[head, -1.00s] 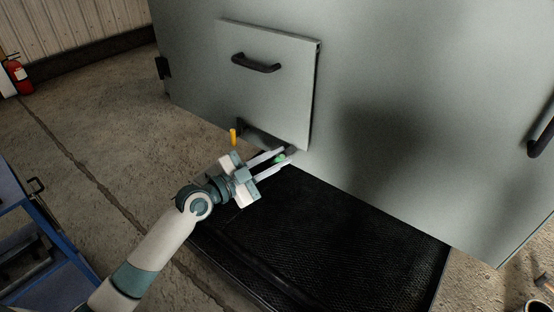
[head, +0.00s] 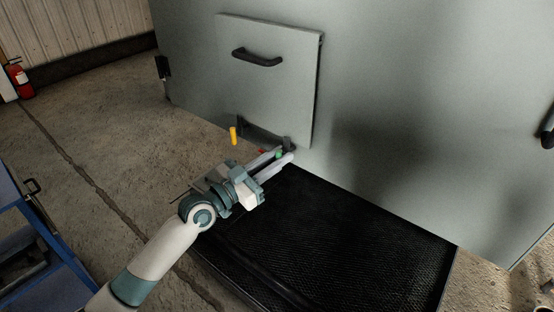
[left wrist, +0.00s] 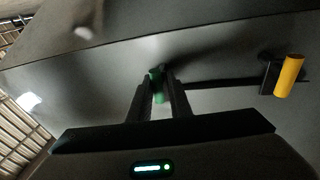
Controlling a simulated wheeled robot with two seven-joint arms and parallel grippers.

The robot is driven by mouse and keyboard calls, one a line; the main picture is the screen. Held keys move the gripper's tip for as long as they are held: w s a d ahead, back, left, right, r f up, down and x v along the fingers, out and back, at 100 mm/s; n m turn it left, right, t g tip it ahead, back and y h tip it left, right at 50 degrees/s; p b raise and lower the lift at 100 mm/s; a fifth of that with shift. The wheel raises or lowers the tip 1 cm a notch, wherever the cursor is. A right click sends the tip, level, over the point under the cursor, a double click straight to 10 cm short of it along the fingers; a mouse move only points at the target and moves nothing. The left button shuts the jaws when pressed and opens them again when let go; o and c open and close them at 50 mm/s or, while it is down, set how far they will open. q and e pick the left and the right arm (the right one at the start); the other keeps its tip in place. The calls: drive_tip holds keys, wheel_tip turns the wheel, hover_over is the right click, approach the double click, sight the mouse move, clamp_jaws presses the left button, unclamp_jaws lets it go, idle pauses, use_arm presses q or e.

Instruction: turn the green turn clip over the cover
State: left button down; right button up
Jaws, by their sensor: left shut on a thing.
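The green turn clip (head: 278,154) sits near the lower right corner of the cover (head: 268,82), a grey panel with a black handle. My left gripper (head: 279,156) is shut on the green clip, its fingers on either side of it. In the left wrist view the green clip (left wrist: 157,84) shows between the dark fingertips (left wrist: 161,88). The fingers hide part of it, so I cannot tell its exact turn angle. A yellow clip (head: 233,136) stands at the cover's lower left; it also shows in the left wrist view (left wrist: 289,76). My right gripper is not in view.
The large grey enclosure (head: 400,110) fills the back. A black mat (head: 350,245) lies on the floor before it. A blue cart (head: 30,235) stands at the left, and a red fire extinguisher (head: 20,80) stands at the far left wall.

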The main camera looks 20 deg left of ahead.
use_arm(q)
drive_tip(key=shift+s+d+f+n, duration=0.1)
drive_tip(key=shift+d+f+n, duration=0.2)
drive_tip(key=shift+n, duration=0.3)
drive_tip(key=c, duration=2)
unclamp_jaws()
drive_tip(key=shift+o, duration=1.3)
drive_tip(key=shift+r, duration=0.1)
drive_tip(key=shift+d+r, duration=0.1)
